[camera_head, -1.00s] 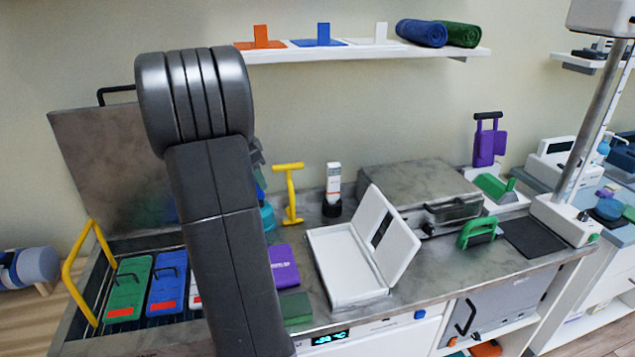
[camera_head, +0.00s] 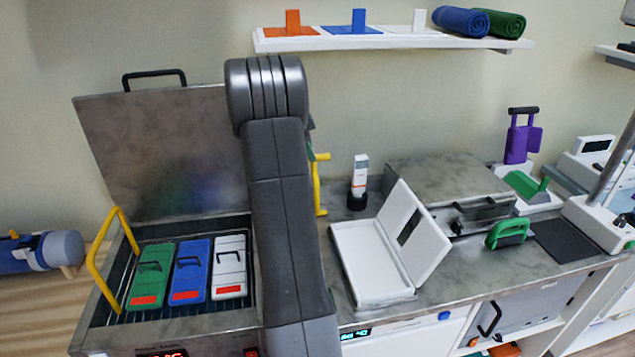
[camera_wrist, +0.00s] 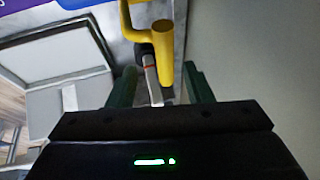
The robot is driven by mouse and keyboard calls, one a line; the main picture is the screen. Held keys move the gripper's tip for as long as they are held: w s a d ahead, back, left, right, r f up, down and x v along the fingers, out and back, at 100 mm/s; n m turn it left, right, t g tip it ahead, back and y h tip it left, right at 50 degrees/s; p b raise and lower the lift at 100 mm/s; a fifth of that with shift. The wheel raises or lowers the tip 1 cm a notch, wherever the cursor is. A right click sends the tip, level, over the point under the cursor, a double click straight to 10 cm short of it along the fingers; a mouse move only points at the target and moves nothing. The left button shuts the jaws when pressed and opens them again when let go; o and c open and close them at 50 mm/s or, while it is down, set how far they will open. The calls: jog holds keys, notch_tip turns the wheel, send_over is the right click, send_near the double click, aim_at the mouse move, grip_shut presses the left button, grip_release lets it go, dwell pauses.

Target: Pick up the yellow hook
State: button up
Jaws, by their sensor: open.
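The yellow hook (camera_head: 319,188) stands upright on the grey worktop, just right of my arm in the head view. My arm covers its left part there. In the wrist view the yellow hook (camera_wrist: 162,55) shows large, with a thick rounded yellow end just ahead of the fingertips. My gripper (camera_wrist: 160,83) is open, with one dark green finger on each side. The hook's rounded end lines up with the gap between the fingers, and they do not visibly hold it. Whether they touch it I cannot tell.
A white device in a dark holder (camera_head: 359,182) stands right of the hook. An open white case (camera_head: 372,262) lies in front. At left is an open metal tank (camera_head: 243,290) with a yellow handle (camera_head: 110,262) and several coloured packs. A wall shelf (camera_head: 390,43) is above.

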aim_at(318, 157)
jog(key=x, duration=0.2)
jog(key=p+x, duration=0.1)
jog(key=x, duration=0.2)
jog(key=shift+w+d+f+p, duration=0.15)
jog(key=shift+w+d+p, duration=0.15)
jog(key=shift+w+d, duration=0.2)
grip_shut()
jog(key=shift+s, duration=0.1)
